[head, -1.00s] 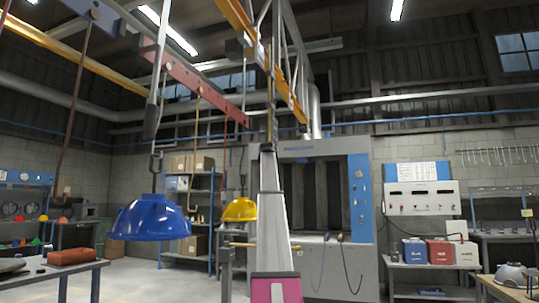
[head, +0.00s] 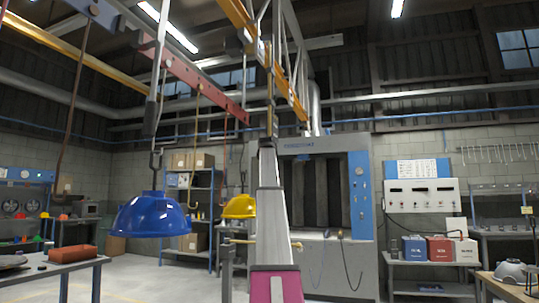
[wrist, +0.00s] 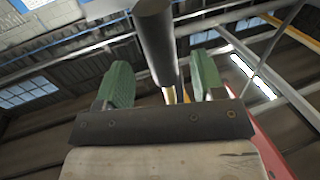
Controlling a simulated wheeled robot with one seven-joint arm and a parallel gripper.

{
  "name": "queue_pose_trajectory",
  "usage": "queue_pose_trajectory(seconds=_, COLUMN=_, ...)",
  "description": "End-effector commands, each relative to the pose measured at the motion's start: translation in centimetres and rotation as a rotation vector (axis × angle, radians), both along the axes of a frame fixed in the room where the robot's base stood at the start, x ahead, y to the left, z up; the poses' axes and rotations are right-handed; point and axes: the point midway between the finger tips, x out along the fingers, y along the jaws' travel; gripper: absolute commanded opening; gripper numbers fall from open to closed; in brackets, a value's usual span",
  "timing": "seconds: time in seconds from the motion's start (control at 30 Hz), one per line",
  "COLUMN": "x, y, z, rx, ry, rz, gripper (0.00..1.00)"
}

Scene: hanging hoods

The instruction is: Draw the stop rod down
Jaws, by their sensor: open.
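My gripper (wrist: 162,76) points upward, with its two green fingers apart. A dark grey round rod (wrist: 154,35) stands between the fingers in the wrist view, with a gap on each side; I cannot tell whether they are level with it. A thin brass-coloured length shows just below it. In the head view my arm rises in the middle, and a thin brass-coloured rod (head: 270,95) hangs above its top. The fingertips are too small to make out there. I cannot tell for sure which hanging rod is the stop rod.
A blue hood (head: 151,215) hangs from a hook at the left, and a yellow hood (head: 239,207) hangs farther back. A red beam (head: 200,86) and yellow rails run overhead. A grey booth (head: 350,265) stands behind my arm. A table (head: 75,266) is at lower left.

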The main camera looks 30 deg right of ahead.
Motion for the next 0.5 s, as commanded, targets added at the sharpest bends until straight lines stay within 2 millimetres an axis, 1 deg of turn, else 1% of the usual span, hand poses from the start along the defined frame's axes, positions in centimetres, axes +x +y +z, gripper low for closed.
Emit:
queue_pose_trajectory(seconds=0.03, x=-1.2, y=0.8, z=-0.2, rx=-0.001, ry=-0.001, rz=0.0, gripper=0.63)
queue_pose_trajectory(seconds=0.1, x=-2.2, y=1.5, z=-0.2, rx=0.0, ry=0.0, rz=0.0, gripper=0.63)
queue_pose_trajectory(seconds=0.2, x=-3.2, y=2.2, z=-0.1, rx=0.0, ry=0.0, rz=0.0, gripper=0.63)
queue_pose_trajectory(seconds=0.33, x=-3.8, y=2.6, z=-0.1, rx=0.001, ry=0.001, rz=0.0, gripper=0.63)
queue_pose_trajectory(seconds=0.5, x=-3.7, y=2.6, z=0.0, rx=0.001, ry=0.001, rz=0.0, gripper=0.63)
